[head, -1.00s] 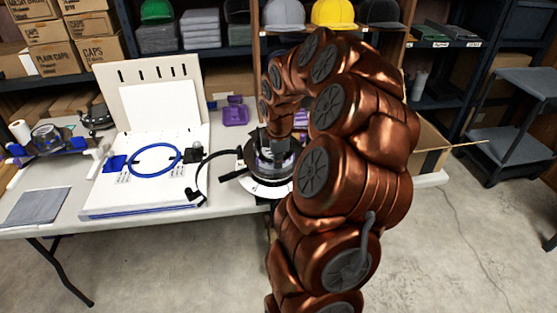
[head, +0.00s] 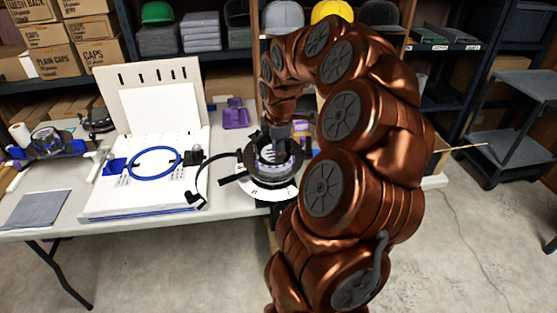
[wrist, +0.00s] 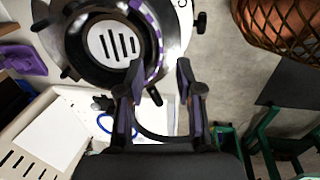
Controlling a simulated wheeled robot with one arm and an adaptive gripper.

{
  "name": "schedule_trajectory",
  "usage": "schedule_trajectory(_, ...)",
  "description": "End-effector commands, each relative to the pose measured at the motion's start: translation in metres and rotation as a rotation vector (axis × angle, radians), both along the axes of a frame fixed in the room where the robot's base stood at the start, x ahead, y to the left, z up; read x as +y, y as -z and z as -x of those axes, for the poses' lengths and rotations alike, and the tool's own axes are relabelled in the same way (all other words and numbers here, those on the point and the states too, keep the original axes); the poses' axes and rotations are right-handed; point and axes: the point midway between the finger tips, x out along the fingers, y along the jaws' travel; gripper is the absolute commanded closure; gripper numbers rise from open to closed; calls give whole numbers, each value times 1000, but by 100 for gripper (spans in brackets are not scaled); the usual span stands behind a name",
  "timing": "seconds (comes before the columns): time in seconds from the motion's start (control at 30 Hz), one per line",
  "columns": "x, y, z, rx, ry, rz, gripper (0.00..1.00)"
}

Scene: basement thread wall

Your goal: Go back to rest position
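My copper-coloured arm rises at the right of the head view and bends over, its end pointing down at the table. My gripper (wrist: 160,76) shows in the wrist view with its two dark fingers apart and nothing between them. In the head view its end (head: 276,136) is over a round black device with purple parts (head: 268,158) on a white round base (head: 270,190). The wrist view shows the device (wrist: 112,42) just beyond the fingertips. The arm hides part of it in the head view.
The table (head: 60,215) carries a white board (head: 140,195) with a blue ring (head: 156,163), a purple block (head: 236,114) and a grey pad (head: 36,209). Shelves with caps and boxes stand behind. A grey cart (head: 510,145) stands right; floor lies open between.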

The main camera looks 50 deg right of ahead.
Motion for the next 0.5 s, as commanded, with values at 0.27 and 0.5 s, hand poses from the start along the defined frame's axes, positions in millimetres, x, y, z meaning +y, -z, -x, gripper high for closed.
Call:
schedule_trajectory(0.27, 5, -47, 6, -1, -1, 1, 65)
schedule_trajectory(0.5, 7, -62, 9, 2, -1, -1, 65)
